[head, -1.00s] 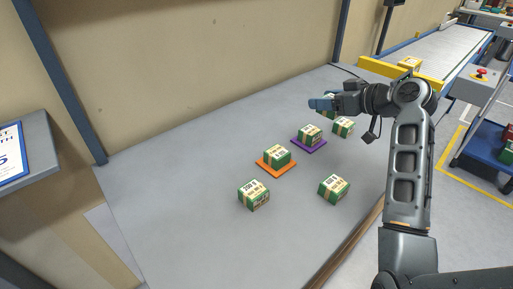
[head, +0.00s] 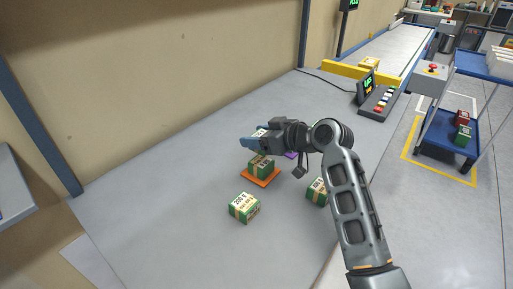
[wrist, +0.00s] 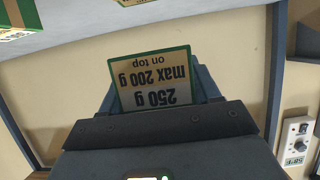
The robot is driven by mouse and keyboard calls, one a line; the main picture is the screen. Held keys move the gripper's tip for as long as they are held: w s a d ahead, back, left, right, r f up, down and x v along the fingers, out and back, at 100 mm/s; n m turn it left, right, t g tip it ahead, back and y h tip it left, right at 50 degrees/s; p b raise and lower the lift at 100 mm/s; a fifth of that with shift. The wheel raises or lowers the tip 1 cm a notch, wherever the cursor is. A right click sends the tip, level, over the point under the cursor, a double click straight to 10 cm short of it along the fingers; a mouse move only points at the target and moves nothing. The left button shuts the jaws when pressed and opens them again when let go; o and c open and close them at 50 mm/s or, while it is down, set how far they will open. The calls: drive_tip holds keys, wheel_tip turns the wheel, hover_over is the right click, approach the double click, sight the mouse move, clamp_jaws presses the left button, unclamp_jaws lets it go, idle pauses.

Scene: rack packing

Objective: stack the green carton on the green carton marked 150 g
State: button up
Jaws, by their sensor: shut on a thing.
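My gripper (head: 254,141) is shut on a green carton (head: 262,131), held in the air just above and behind the orange mat. In the wrist view the held carton (wrist: 152,80) shows a label reading 250 g, max 200 g on top, upside down between the fingers (wrist: 155,98). Another green carton (head: 261,168) sits on the orange mat (head: 262,182), below my gripper. A green carton (head: 245,208) stands in front on the bare table, and one (head: 317,192) stands to the right, partly behind my arm. I cannot tell which is marked 150 g.
A purple mat (head: 291,155) is mostly hidden behind my gripper. The grey table (head: 160,210) is clear at left. A keypad with a display (head: 378,98) and a yellow barrier (head: 345,72) stand at the back right. A blue cart (head: 445,137) with cartons stands off the table.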

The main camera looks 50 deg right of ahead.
sight(257, 159)
drive_tip(key=shift+a+f, duration=0.2)
drive_tip(key=shift+f, duration=1.85)
drive_tip(key=shift+f, duration=0.15)
drive_tip(key=o, duration=1.2)
